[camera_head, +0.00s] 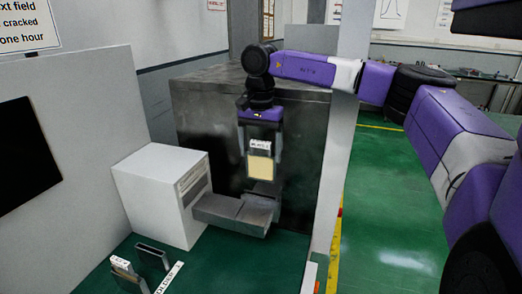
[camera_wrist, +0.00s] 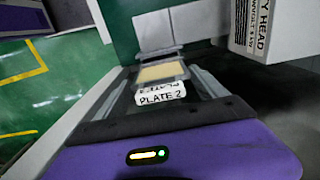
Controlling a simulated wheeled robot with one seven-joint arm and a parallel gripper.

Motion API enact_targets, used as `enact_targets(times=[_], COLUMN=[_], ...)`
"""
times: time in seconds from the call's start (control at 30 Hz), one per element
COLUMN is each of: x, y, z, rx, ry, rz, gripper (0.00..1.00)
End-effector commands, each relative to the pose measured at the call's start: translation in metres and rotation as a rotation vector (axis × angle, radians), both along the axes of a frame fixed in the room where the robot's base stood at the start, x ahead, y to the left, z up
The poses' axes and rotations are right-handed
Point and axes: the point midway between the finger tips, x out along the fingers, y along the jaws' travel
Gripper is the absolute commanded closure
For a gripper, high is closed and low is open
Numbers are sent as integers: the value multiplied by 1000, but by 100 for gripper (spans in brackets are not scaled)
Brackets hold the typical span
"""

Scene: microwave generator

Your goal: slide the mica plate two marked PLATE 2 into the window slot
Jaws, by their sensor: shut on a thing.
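My gripper (camera_head: 261,172) points down and is shut on the mica plate two (camera_head: 260,167). This plate is a cream sheet with a white top label. In the wrist view the label reads PLATE 2 and the cream sheet (camera_wrist: 162,72) lies between my fingers. The plate hangs upright over the right part of the grey waveguide (camera_head: 217,210). The window slot is not clearly visible; the plate and fingers cover that area. I cannot tell whether the plate's lower edge touches the waveguide.
A white box (camera_head: 158,200) adjoins the waveguide's left end; it also shows in the wrist view (camera_wrist: 275,30). Another white-topped plate (camera_head: 120,264) stands in a holder (camera_head: 152,256) at lower left, beside a label strip (camera_head: 169,278). A dark cabinet (camera_head: 203,115) stands close behind.

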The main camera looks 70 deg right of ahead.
Motion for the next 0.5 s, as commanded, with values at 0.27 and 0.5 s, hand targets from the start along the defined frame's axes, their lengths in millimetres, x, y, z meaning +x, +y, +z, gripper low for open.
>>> enact_targets(times=[0.27,0.5], x=[0,0], y=[0,0], z=[-21,-41], rx=[1,0], ry=[-1,-1], rz=[0,0], gripper=[84,84])
